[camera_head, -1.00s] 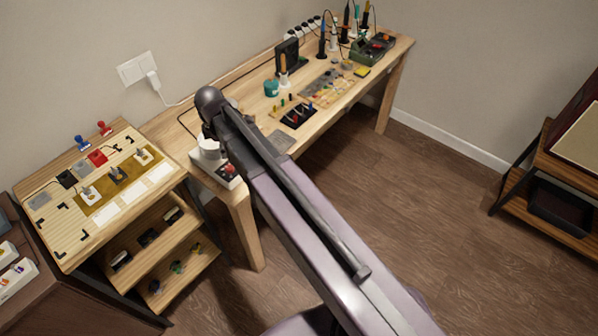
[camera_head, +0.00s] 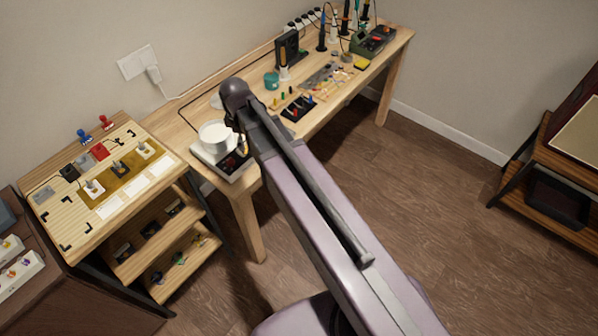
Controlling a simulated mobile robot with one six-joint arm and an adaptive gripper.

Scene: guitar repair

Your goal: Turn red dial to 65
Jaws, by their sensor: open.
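A white hot-plate-like device (camera_head: 224,168) with a white round pot (camera_head: 214,136) on it stands at the near left end of the long workbench. Its dark front panel carries a small red spot that looks like the red dial (camera_head: 243,150); it is partly covered and its setting is too small to read. My arm reaches in from the lower right, its dark wrist joint above and behind the device. My gripper (camera_head: 240,141) is mostly hidden by the arm; a small dark part shows over the panel's right side. It is open, and contact with the dial cannot be told.
The long wooden workbench (camera_head: 188,131) holds small tools and a green soldering station (camera_head: 372,42) at the far end. A side table with a wooden board (camera_head: 66,219) stands at left. A dark-framed shelf (camera_head: 525,172) is at right. The floor (camera_head: 430,230) between is clear.

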